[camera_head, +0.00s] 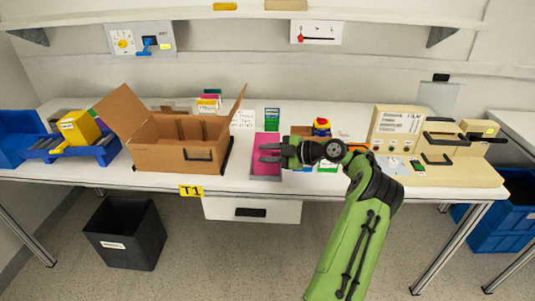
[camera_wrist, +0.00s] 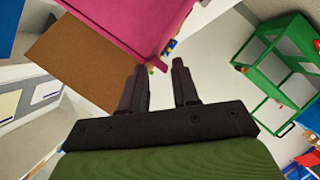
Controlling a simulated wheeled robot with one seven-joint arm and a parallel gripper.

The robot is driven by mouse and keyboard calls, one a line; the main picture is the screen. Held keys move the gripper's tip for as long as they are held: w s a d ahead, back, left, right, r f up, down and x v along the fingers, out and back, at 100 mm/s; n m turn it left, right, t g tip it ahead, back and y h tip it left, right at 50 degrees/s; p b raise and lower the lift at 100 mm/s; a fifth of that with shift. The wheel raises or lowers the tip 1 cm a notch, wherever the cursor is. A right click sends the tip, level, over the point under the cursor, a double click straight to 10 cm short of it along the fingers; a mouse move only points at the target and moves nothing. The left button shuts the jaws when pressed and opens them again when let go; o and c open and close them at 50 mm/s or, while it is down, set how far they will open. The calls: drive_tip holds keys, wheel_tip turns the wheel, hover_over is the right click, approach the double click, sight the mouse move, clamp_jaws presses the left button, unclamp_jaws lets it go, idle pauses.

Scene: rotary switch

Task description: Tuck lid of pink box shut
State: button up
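The pink box (camera_head: 266,139) stands at the middle of the table, with a pink panel above a duller front edge. How far its lid is open cannot be told from the head view, as my gripper covers part of it. In the wrist view a pink panel (camera_wrist: 130,20) fills the top, just beyond my fingers. My gripper (camera_head: 263,153) points left in front of the box's pink panel. In the wrist view my gripper (camera_wrist: 160,77) has its two fingers apart with nothing between them. Whether a fingertip touches the pink panel is unclear.
An open cardboard box (camera_head: 175,158) with raised flaps stands left of the pink box. A blue tray (camera_head: 70,148) with a yellow box lies further left. A beige cabinet-like unit (camera_head: 440,168) stands on the right. A shelf (camera_head: 180,16) runs above. A brown panel (camera_wrist: 85,60) shows in the wrist view.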

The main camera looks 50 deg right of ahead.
drive_tip(key=p+v, duration=0.6)
drive_tip(key=v, duration=0.9)
drive_tip(key=shift+s, duration=0.4)
drive_tip(key=shift+r, duration=0.15)
